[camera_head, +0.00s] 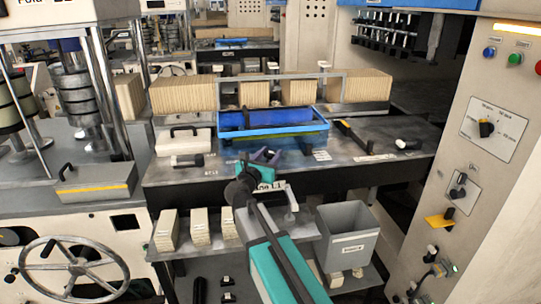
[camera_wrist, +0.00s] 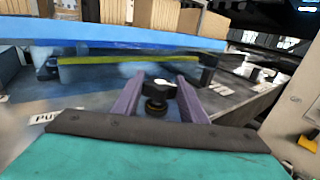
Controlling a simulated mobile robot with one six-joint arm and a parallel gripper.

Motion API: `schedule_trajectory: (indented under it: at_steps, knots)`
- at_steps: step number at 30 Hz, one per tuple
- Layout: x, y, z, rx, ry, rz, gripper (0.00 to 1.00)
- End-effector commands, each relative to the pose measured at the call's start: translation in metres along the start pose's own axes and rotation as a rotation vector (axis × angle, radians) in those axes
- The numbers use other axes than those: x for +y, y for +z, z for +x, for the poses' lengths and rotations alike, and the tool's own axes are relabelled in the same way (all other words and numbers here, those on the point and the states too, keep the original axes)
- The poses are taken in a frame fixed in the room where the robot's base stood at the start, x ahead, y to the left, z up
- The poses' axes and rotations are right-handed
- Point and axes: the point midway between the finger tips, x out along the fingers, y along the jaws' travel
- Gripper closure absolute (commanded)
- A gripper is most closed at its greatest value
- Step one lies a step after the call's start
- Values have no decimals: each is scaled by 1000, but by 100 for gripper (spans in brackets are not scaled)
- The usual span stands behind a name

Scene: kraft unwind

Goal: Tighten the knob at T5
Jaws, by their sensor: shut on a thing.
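A black knob (camera_wrist: 158,88) with a brass-coloured collar stands on the grey table top in the wrist view. My gripper (camera_wrist: 160,84) has its two purple fingers on either side of the knob, shut on it. In the head view my gripper (camera_head: 266,156) is low at the table's front edge, just in front of the blue tray (camera_head: 232,133), and the knob cannot be made out there. No T5 label is readable in either view.
The blue tray's rim (camera_wrist: 130,42) spans the wrist view just beyond the knob. Cardboard stacks (camera_head: 252,94) stand behind it. A black-handled lever (camera_head: 352,136) lies to the right. A grey bin (camera_head: 346,222) stands below the table, and a control panel (camera_head: 490,130) rises at right.

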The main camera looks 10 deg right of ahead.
Motion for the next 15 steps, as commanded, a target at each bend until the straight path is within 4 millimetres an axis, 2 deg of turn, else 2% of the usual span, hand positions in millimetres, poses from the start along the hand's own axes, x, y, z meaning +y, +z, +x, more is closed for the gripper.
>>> schedule_trajectory:
  at_steps: [1, 15]
  knots:
    - [4, 6, 2, -9, -27, -3, 84]
    - [4, 6, 2, -9, -251, -1, 84]
